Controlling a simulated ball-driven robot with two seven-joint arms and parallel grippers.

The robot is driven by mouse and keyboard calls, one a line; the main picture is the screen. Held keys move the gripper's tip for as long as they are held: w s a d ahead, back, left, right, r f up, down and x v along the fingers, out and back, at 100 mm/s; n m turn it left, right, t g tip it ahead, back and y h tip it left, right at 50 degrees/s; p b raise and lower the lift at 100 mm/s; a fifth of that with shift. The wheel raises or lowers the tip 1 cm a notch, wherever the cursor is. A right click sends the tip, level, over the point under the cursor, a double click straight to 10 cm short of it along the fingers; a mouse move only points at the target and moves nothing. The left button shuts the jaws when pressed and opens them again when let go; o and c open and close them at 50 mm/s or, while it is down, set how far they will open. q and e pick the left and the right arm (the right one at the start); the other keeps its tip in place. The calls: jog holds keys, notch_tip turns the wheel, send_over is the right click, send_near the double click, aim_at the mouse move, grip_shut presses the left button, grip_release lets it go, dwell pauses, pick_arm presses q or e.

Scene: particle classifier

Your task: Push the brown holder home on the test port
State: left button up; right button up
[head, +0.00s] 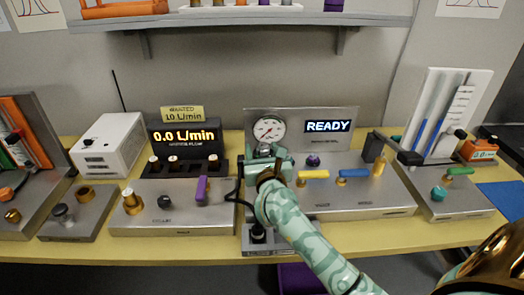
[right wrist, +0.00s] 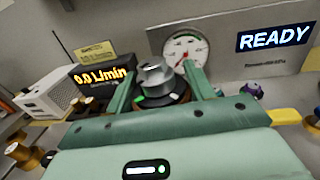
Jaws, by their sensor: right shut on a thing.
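My right gripper (head: 266,163) is at the middle of the bench, in front of the round gauge. In the right wrist view its two green fingers (right wrist: 158,88) are shut on a round dark piece with a grey metal top, which I take to be the brown holder (right wrist: 154,75). The grey top also shows in the head view (head: 264,150). The holder looks roughly upright. The test port is hidden beneath the gripper and holder, so I cannot tell how the holder sits on it. My left gripper is not in view.
A round gauge (head: 269,130) and a READY display (head: 328,126) stand behind the gripper. To the left is a 0.0 L/min display (head: 184,136) and a plate with a purple lever (head: 201,191). Yellow (head: 314,174) and blue (head: 353,173) levers lie close on the right.

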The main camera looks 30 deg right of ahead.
jog(key=shift+r, duration=0.1)
jog(key=shift+f, duration=0.2)
jog(key=shift+f+b, duration=2.1)
jog(key=shift+f, duration=0.7)
jog(key=shift+p, duration=0.4)
jog(key=shift+s+f+b, duration=0.1)
jog(key=shift+f+b, duration=0.85)
jog(key=shift+f, duration=0.35)
jog(key=shift+f, duration=0.3)
jog(key=shift+f+b, duration=0.25)
jog(key=shift+b, duration=0.15)
